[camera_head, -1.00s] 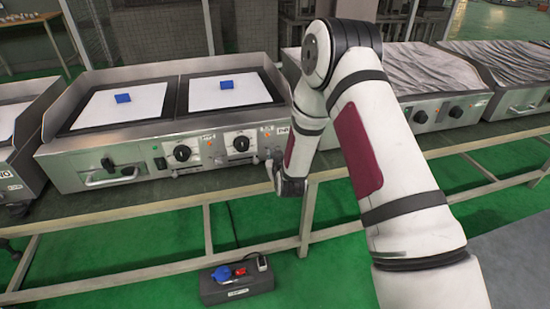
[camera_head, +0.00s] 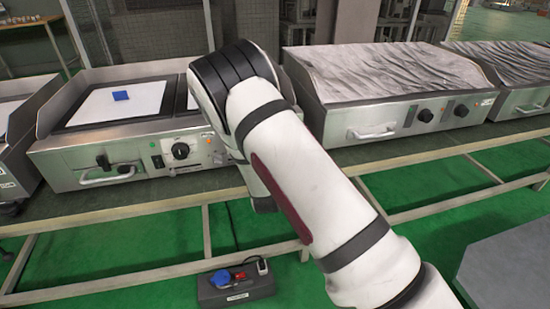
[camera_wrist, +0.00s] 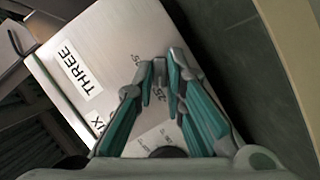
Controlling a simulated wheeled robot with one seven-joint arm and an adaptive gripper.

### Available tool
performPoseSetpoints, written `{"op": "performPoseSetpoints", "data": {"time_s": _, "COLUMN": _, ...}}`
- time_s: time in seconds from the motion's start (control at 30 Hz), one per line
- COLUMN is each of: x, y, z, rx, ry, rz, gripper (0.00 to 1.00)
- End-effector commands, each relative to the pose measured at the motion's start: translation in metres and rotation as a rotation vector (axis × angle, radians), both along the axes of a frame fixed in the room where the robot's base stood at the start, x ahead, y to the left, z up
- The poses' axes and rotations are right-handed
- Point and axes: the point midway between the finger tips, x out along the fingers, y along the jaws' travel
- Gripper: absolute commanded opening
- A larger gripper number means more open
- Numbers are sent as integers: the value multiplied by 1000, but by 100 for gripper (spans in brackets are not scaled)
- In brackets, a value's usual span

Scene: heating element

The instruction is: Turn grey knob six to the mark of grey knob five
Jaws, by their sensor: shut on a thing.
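In the wrist view my gripper (camera_wrist: 161,76) has its fingers shut on a small grey part, grey knob six (camera_wrist: 160,68), against the metal panel (camera_wrist: 138,22). A label ending in "IX" (camera_wrist: 97,121) shows beside the left finger, partly cut off by it. Scale marks near "25" (camera_wrist: 158,95) show around the fingertips. Most of the knob is covered by the fingers, so its pointer cannot be read. In the head view my arm hides my gripper and the right part of the griddle front. I cannot make out grey knob five.
A "THREE" label (camera_wrist: 82,74) is on the panel. The griddle (camera_head: 75,155) carries a black knob (camera_head: 180,151) and a white handle (camera_head: 105,178). A covered griddle (camera_head: 345,122) stands to the right on the bench. A dark box (camera_head: 236,285) lies on the green floor.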

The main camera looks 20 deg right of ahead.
Motion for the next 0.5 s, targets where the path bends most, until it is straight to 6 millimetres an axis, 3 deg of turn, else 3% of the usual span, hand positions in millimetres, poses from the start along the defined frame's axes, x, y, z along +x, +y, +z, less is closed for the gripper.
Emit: {"op": "performPoseSetpoints", "data": {"time_s": 0.5, "x": 1, "y": 1, "z": 1, "rx": -74, "ry": -3, "rz": 2, "gripper": 0}}
